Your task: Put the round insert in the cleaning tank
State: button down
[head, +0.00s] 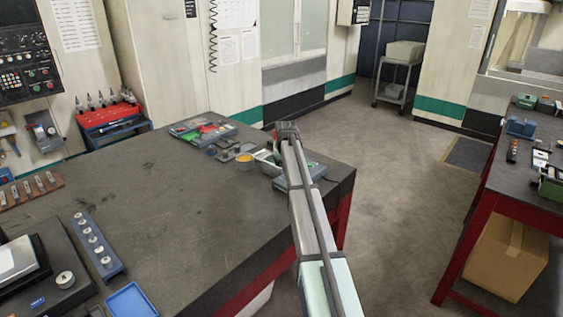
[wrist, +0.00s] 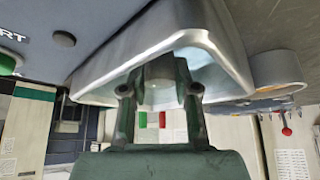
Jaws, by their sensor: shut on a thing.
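The round insert (wrist: 160,70) is a short grey cylinder between the fingertips of my gripper (wrist: 160,90) in the wrist view, which looks upside down. My gripper is shut on it. The cleaning tank (wrist: 222,35) is a shiny metal basin with a rounded rim, set in a blue-grey housing. The insert overlaps the tank's opening in that view; I cannot tell whether it is above the rim or inside. In the head view the tank (head: 264,157) stands near the bench's far right corner, partly behind my arm. My gripper (head: 287,128) shows there at the arm's far end; the insert is hidden.
A yellow-topped round container (head: 245,162) stands just left of the tank, with a tray of coloured items (head: 203,130) farther left. A blue tray (head: 131,301) and a blue rack of round pieces (head: 97,246) are at the near left. The bench (head: 160,200) has bare room mid-top.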

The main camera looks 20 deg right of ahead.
jog(key=c, duration=0.9)
grip_release()
jog(key=shift+o, duration=0.2)
jog(key=shift+r, duration=0.1)
jog(key=b+v, duration=0.2)
jog(key=v, duration=1)
